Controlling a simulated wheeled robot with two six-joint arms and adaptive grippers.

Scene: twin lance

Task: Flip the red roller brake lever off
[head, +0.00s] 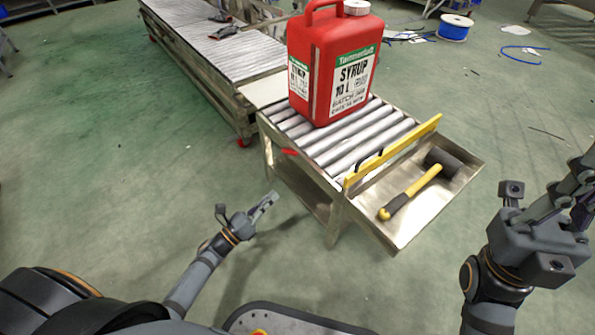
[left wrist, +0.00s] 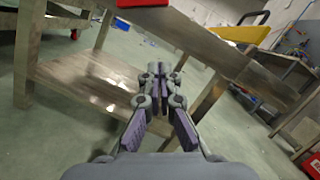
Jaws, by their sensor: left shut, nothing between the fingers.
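The red brake lever (head: 290,152) sticks out from the left side of the roller table (head: 330,178), just below the rollers. In the left wrist view a red part, likely the lever (left wrist: 143,3), is cut by the top edge. My left gripper (head: 272,197) is shut and empty, below and slightly left of the lever and apart from it. Its closed fingers (left wrist: 158,75) point towards the table's frame and lower shelf. My right gripper (head: 582,175) is at the right edge, partly cut off; its jaw state is unclear.
A red syrup jug (head: 335,65) stands on the rollers. A yellow bar (head: 395,150) crosses the rollers' near right end. A mallet (head: 420,188) lies in the metal tray (head: 400,235). A longer conveyor (head: 215,50) stands behind. Floor left of the table is clear.

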